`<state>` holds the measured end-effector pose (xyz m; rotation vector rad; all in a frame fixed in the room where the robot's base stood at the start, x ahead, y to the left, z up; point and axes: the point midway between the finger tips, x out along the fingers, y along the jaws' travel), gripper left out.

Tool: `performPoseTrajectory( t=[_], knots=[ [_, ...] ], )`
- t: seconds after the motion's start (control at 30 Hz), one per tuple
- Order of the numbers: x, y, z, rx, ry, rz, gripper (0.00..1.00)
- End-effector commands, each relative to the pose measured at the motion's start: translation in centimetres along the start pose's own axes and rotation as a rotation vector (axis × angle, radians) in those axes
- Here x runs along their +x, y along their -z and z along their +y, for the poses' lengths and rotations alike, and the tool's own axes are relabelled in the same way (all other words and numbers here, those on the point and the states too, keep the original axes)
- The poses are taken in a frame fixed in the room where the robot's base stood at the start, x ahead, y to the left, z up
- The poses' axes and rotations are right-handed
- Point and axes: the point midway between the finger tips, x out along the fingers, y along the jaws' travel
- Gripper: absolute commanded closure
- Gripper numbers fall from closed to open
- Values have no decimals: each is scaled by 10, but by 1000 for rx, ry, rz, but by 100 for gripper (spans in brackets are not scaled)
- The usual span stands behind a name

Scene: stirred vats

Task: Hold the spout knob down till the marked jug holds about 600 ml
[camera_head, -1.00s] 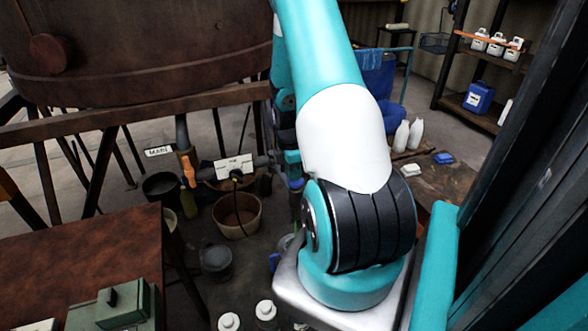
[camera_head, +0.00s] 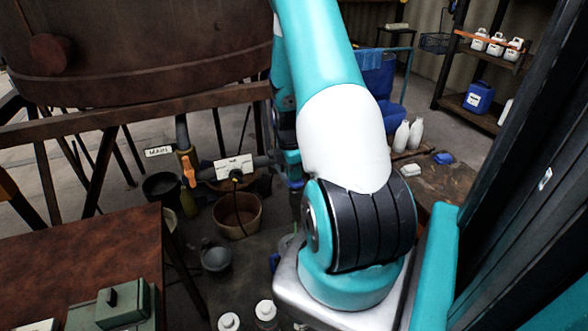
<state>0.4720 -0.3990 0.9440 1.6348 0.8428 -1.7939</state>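Pipework runs under the big brown vat (camera_head: 150,50). An orange handle (camera_head: 188,170) sits on the upright pipe at the left. A white label plate (camera_head: 235,167) hangs on the level pipe, with a small dark knob-like part (camera_head: 236,177) at its lower edge; I cannot tell whether this is the spout knob. A pale, partly hidden vessel (camera_head: 285,243) stands low beside my arm; I cannot tell whether it is the marked jug, and no fill level shows. My teal and white arm covers the right end of the pipe. My gripper is hidden behind it.
A tan tub (camera_head: 237,215), a black bucket (camera_head: 162,187) and a grey pail (camera_head: 215,258) stand on the floor below the pipes. A brown table (camera_head: 90,255) is at the left. White bottles (camera_head: 408,136) and a shelf rack (camera_head: 470,118) stand at the right.

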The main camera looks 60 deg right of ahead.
Motion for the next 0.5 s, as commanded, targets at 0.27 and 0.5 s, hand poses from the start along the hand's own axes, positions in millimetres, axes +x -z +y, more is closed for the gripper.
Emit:
performPoseTrajectory(
  t=[0.27, 0.5],
  knots=[
    [0, 4, -9, -5, 24, 6, 100],
    [-51, 8, -5, -14, -7, 0, 100]
  ],
)
